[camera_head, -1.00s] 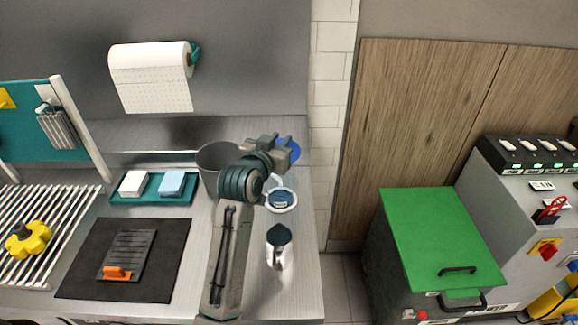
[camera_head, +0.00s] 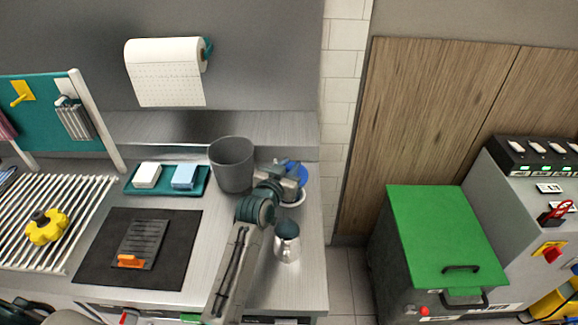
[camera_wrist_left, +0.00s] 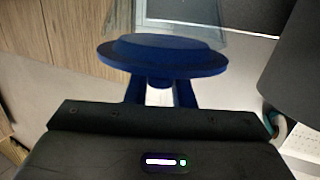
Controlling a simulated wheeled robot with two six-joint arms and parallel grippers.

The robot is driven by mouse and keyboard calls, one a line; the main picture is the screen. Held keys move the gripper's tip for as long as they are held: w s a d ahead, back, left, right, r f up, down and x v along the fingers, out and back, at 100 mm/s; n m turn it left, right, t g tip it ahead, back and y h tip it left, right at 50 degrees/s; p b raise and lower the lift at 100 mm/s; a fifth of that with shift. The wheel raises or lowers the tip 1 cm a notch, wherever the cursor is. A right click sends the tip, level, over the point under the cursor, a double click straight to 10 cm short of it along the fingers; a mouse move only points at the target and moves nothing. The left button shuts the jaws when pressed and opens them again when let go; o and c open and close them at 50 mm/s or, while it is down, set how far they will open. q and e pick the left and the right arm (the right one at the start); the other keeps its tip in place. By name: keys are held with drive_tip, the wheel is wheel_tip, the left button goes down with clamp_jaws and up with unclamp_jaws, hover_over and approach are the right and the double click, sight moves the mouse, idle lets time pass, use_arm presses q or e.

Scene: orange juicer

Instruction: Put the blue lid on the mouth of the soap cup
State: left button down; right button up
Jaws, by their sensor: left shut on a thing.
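My left gripper (camera_head: 294,176) is shut on the blue lid (camera_head: 301,169). The lid is round and flat, and in the left wrist view (camera_wrist_left: 163,57) it sits level, gripped by the knob on its underside as that view shows it. The soap cup (camera_head: 299,200) is a white round cup on the counter near its right end. Only part of its rim shows in the head view, below the gripper; the gripper and lid hide the rest. I cannot tell whether lid and cup touch. My right gripper is not in view.
A grey bin (camera_head: 231,167) stands close left of my left gripper. A silver pot with a dark teal lid (camera_head: 287,243) stands just in front of the cup. A teal tray (camera_head: 203,187) with two blocks lies farther left. The counter's right edge is near.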

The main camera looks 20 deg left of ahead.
use_arm(q)
drive_tip(key=shift+f, duration=0.55)
drive_tip(key=c, duration=1.2)
unclamp_jaws()
drive_tip(key=shift+r, duration=0.1)
drive_tip(key=shift+c, duration=0.2)
drive_tip(key=shift+r, duration=0.1)
drive_tip(key=shift+r, duration=0.35)
drive_tip(key=shift+s, duration=0.3)
drive_tip(key=s+a+r+b, duration=0.1)
drive_tip(key=s+r+b, duration=0.1)
drive_tip(key=s, duration=0.9)
drive_tip(key=shift+a+b, duration=0.15)
drive_tip(key=shift+b, duration=0.35)
drive_tip(key=shift+f, duration=0.1)
